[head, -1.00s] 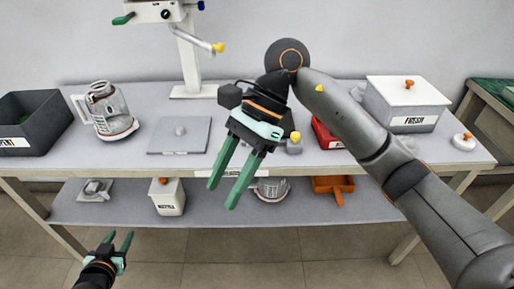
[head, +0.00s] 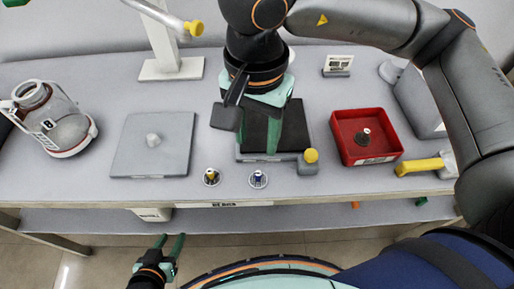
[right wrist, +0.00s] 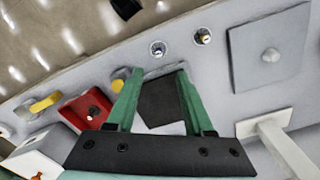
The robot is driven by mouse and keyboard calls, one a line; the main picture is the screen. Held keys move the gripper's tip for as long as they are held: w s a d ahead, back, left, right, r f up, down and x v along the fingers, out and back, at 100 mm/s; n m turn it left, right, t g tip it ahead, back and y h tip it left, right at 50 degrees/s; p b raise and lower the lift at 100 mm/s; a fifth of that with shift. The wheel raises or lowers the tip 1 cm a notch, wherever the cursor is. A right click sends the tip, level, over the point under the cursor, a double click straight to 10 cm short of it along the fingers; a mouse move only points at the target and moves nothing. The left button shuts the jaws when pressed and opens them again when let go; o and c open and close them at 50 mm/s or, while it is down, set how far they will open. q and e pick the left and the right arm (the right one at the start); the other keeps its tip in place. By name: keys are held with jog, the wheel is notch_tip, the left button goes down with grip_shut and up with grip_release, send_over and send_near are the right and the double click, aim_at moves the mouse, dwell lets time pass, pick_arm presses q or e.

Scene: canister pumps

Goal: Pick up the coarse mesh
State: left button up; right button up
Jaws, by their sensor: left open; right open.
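Two small round mesh-like discs lie near the table's front edge, one with a yellow knob (head: 211,177) and one with a blue knob (head: 258,180). They also show in the right wrist view, yellow (right wrist: 202,36) and blue (right wrist: 158,48). A small round piece with a dark knob (head: 365,136) lies in the red tray (head: 341,122). I cannot tell which is the coarse mesh. My right gripper (head: 262,140) is open and empty above a dark square pad (right wrist: 162,102), behind the discs. My left gripper (head: 172,243) is open and empty, low in front of the table.
A grey plate with a knob (head: 152,145) and a glass canister (head: 58,122) stand to the left. A yellow-handled tool (head: 420,166) lies right of the red tray. A stand (head: 171,68) rises at the back. Bare tabletop surrounds the discs.

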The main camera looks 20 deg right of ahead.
aim_at(258, 174)
notch_tip(258, 174, down, 12)
jog(key=shift+d+f+b, duration=0.15)
jog(key=shift+f+b, duration=0.1)
jog(key=shift+b, duration=0.3)
grip_shut()
dwell(0.4)
dwell(1.0)
